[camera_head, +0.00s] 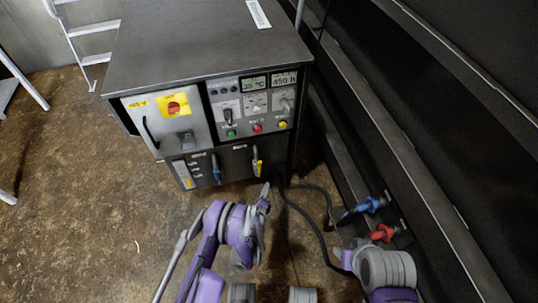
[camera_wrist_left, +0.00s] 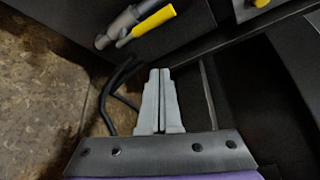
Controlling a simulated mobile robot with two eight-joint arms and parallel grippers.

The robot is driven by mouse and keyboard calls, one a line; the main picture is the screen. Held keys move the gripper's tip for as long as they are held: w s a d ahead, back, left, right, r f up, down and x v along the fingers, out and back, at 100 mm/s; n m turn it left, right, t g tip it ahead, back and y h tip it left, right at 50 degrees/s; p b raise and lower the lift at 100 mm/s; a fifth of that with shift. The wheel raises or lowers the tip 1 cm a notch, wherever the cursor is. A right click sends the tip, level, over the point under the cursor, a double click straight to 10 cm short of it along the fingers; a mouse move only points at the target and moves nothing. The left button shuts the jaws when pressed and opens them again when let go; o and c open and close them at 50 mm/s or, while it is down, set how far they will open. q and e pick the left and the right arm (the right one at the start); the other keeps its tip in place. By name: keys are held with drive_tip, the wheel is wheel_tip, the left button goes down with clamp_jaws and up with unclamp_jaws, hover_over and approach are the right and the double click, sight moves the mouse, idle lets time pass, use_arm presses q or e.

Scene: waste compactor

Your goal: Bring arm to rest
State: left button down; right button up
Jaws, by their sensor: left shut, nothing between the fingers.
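My left gripper (camera_head: 265,190) is in front of the lower panel of the dark control cabinet, at the end of my purple and grey left arm. In the left wrist view its two grey fingers (camera_wrist_left: 160,73) lie together, shut and empty. They are apart from the yellow-handled lever (camera_wrist_left: 148,24), which shows above them in that view. My right arm (camera_head: 385,270) comes in at the lower right of the head view; its fingers do not show.
The control cabinet (camera_head: 205,60) has a red switch on yellow (camera_head: 174,105), a blue handle (camera_head: 217,170) and several buttons. Black cables (camera_head: 310,215) run to the blue (camera_head: 371,204) and red (camera_head: 384,233) connectors at the dark machine. Brown floor at left is open; a ladder (camera_head: 88,45) stands behind.

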use_arm(q)
drive_tip(key=w+a+r+n+g+y, duration=0.1)
drive_tip(key=w+a+r+n, duration=0.2)
drive_tip(key=r, duration=0.6)
drive_tip(key=a+r+n+g+y, duration=0.25)
drive_tip(key=r+n, duration=0.25)
drive_tip(key=r, duration=0.4)
drive_tip(key=s+a+r+n+g, duration=0.2)
drive_tip(key=s+a+r+n, duration=0.3)
drive_tip(key=s+r+n, duration=0.5)
drive_tip(key=s+a+r+n+g+h, duration=0.15)
drive_tip(key=s+r+n, duration=0.25)
drive_tip(key=s, duration=1)
drive_tip(key=s+r+n+g, duration=0.3)
drive_tip(key=s, duration=1)
wheel_tip(320, 180, up, 20)
drive_tip(key=w+p, duration=0.1)
drive_tip(key=p, duration=1.6)
drive_tip(key=shift+a+f+t, duration=0.15)
drive_tip(key=shift+t, duration=0.25)
use_arm(e)
wheel_tip(320, 180, up, 20)
drive_tip(key=w, duration=0.2)
drive_tip(key=shift+f+t, duration=0.25)
drive_tip(key=shift+t, duration=0.15)
